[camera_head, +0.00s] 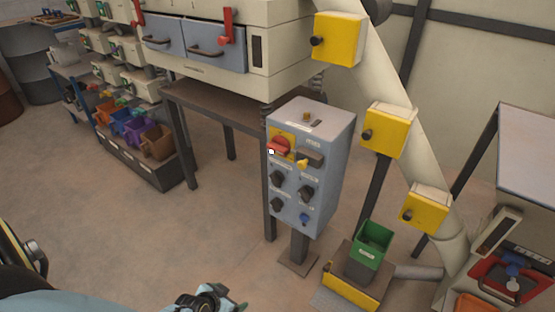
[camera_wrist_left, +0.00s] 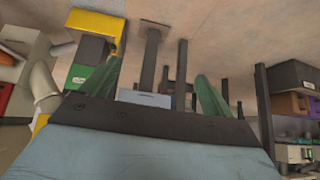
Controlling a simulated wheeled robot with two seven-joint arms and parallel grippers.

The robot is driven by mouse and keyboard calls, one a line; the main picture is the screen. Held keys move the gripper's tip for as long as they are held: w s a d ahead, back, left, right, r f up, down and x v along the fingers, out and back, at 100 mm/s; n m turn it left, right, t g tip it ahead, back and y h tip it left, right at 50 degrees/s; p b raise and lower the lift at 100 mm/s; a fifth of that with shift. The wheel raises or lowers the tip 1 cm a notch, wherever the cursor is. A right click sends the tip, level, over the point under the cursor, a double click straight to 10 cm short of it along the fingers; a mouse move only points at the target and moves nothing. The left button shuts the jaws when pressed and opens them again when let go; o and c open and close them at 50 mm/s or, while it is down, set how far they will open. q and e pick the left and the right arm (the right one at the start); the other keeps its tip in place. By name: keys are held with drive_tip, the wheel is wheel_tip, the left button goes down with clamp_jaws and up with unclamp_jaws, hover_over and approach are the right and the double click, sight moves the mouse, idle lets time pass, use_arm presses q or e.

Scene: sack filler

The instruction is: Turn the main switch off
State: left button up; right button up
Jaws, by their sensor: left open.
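The main switch (camera_head: 279,146) is a red rotary knob on a yellow plate, at the upper left of the front of a grey-blue control box (camera_head: 338,150). The box stands on a post in the middle of the head view. My left gripper (camera_head: 236,304) shows only in part at the bottom edge, below and left of the box and apart from it. In the left wrist view its two green fingers (camera_wrist_left: 159,70) are spread apart with nothing between them. The switch cannot be made out there. My right gripper is not in view.
Several dark knobs and a blue knob (camera_head: 305,219) sit below the switch. A green bin (camera_head: 372,244) stands to the right, near yellow boxes (camera_head: 386,131) along a sloping pipe. A bench (camera_head: 210,100) is behind. The floor left of the control box is clear.

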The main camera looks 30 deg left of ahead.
use_arm(q)
drive_tip(key=w+a+r+t+b, duration=0.25)
drive_tip(key=w+r, duration=0.25)
drive_tip(key=w, duration=0.3)
drive_tip(key=t+h+b, duration=0.1)
drive_tip(key=t+b, duration=0.3)
drive_tip(key=t, duration=0.4)
approach(275, 150)
drive_tip(key=w, duration=0.7)
drive_tip(key=shift+w+b, duration=0.3)
drive_tip(key=shift+b, duration=0.1)
drive_tip(key=shift+w+d, duration=0.1)
drive_tip(key=shift+w, duration=0.5)
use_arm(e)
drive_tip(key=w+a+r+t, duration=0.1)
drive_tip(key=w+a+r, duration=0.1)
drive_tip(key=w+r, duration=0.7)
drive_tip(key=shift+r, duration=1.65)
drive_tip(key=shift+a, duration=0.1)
use_arm(q)
drive_tip(key=c, duration=1)
